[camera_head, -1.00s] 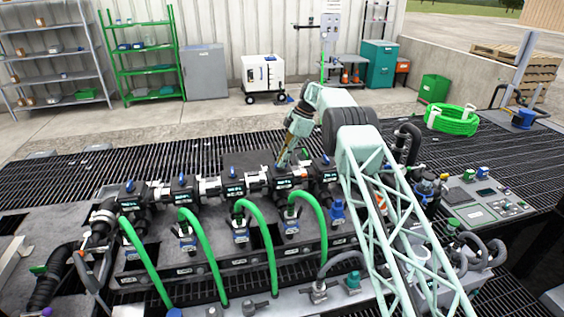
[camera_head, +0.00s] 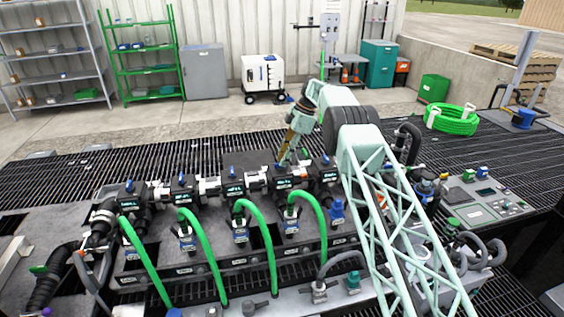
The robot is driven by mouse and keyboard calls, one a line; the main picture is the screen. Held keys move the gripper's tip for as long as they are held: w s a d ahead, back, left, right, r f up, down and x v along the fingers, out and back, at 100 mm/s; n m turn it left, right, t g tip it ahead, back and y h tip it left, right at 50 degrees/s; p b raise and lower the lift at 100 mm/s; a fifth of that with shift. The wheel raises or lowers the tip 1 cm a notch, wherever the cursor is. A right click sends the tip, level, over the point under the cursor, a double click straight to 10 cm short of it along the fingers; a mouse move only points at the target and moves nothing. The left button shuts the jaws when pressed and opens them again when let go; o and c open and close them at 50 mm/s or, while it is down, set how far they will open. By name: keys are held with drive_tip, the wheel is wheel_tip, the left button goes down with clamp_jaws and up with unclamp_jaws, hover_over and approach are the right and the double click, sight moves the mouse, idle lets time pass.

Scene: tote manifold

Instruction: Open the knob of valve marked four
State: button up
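A row of black valves with blue knobs runs along the manifold. From the left, the knobs are the first (camera_head: 129,185), the second (camera_head: 181,178), the third (camera_head: 232,171), one under my gripper, and the last (camera_head: 325,159). The labels are too small to read, so I cannot tell which valve is marked four. My gripper (camera_head: 284,160) points down at the fourth valve from the left (camera_head: 283,182). It hides most of that valve's knob. I cannot tell whether the fingers touch the knob or are open or shut.
Green hoses (camera_head: 207,250) arch from the valves toward the front. A control panel (camera_head: 486,203) and a coiled green hose (camera_head: 453,120) are at the right. Shelves (camera_head: 140,60) and a white wheeled cabinet (camera_head: 263,75) stand at the back. Open grating (camera_head: 110,172) lies behind the manifold.

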drive_tip(key=v, duration=0.6)
drive_tip(key=shift+r, duration=0.1)
idle(0.5)
